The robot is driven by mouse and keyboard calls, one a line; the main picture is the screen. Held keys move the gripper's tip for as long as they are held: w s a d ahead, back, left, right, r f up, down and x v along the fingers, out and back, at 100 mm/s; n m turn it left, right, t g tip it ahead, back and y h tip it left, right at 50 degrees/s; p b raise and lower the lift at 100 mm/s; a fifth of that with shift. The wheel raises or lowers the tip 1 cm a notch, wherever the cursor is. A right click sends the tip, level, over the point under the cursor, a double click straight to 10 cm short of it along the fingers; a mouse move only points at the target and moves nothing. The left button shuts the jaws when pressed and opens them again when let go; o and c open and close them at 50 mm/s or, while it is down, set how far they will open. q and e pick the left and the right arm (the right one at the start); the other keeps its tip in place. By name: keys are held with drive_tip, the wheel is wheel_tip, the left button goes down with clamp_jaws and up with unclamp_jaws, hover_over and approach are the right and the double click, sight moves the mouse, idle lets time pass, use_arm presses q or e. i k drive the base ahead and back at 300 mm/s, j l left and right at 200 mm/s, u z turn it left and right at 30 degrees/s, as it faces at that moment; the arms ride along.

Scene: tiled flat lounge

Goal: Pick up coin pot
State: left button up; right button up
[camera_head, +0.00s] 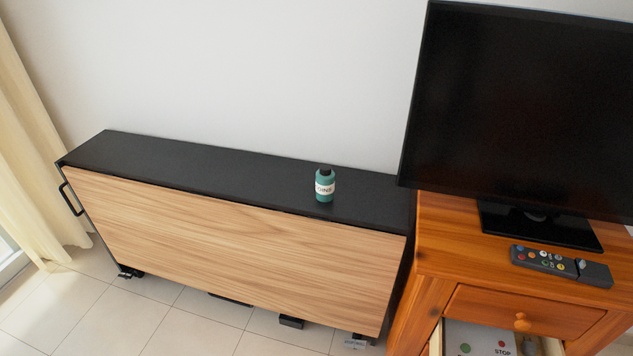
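The coin pot (325,185) is a small teal pot with a dark top and a white label that seems to carry lettering. It stands upright on the black top of a long low cabinet (190,162), right of the cabinet's middle and close to its front edge. Neither of my grippers shows in the head view.
A wooden drawer unit (440,240) stands right of the cabinet, with a television (525,105) and a remote control (560,265) on it. Its lower drawer is open. A curtain (35,150) hangs at the left. The tiled floor (150,310) in front looks clear.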

sight(324, 185)
drive_tip(key=i+u, duration=0.35)
drive_tip(key=i+l+u, duration=0.15)
drive_tip(key=i+u, duration=0.15)
drive_tip(key=i, duration=0.05)
